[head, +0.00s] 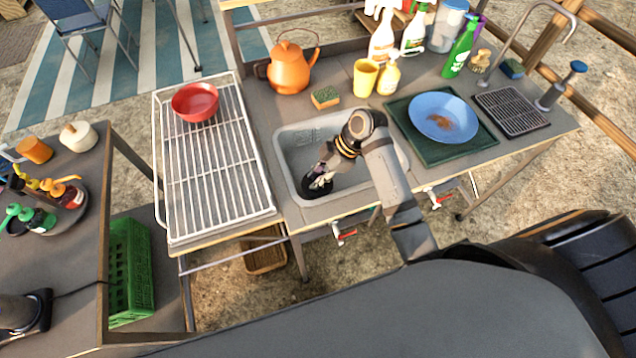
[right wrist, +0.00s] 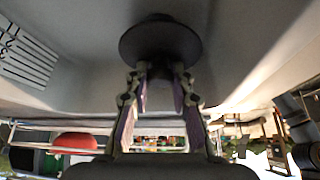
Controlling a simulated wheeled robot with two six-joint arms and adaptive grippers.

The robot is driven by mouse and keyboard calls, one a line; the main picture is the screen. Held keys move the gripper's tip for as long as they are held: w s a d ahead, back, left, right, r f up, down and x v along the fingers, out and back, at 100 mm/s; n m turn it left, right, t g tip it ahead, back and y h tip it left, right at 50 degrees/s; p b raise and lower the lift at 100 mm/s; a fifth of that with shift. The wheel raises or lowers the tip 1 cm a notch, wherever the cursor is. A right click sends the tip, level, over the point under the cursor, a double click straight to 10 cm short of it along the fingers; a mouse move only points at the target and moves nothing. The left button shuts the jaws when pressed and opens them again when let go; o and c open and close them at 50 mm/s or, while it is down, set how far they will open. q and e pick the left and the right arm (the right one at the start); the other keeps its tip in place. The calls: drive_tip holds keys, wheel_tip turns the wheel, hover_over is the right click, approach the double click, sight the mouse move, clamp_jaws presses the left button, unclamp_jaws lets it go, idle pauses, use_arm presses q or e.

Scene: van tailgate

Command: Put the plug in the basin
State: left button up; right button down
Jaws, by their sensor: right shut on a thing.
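The grey basin (head: 298,146) is set into the worktop in the middle of the head view. My right gripper (head: 320,180) reaches down inside it, near its front left corner. In the right wrist view the gripper (right wrist: 160,88) is shut on the plug (right wrist: 160,40), a dark round disc with a stem between the fingers. The plug is close to the basin's grey surface (right wrist: 75,35); I cannot tell whether it touches. My left gripper is not in view.
A wire rack (head: 215,170) with a red bowl (head: 195,101) lies left of the basin. A sponge (head: 325,97), orange kettle (head: 289,68) and yellow cup (head: 365,77) stand behind. A blue plate (head: 443,112) on a green tray (head: 425,145) lies to the right. Red-handled taps (head: 343,236) are below the front edge.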

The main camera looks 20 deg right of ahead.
drive_tip(key=shift+f, duration=0.35)
wheel_tip(320, 180, down, 3)
drive_tip(key=shift+r, duration=0.15)
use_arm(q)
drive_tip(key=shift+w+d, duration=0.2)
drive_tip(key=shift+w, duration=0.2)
use_arm(e)
drive_tip(key=shift+f, duration=0.2)
drive_tip(key=shift+f, duration=0.1)
drive_tip(key=c, duration=1.1)
unclamp_jaws()
drive_tip(key=shift+c, duration=0.2)
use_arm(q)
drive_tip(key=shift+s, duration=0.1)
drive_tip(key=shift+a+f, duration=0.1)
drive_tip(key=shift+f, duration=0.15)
use_arm(e)
drive_tip(key=v, duration=1.2)
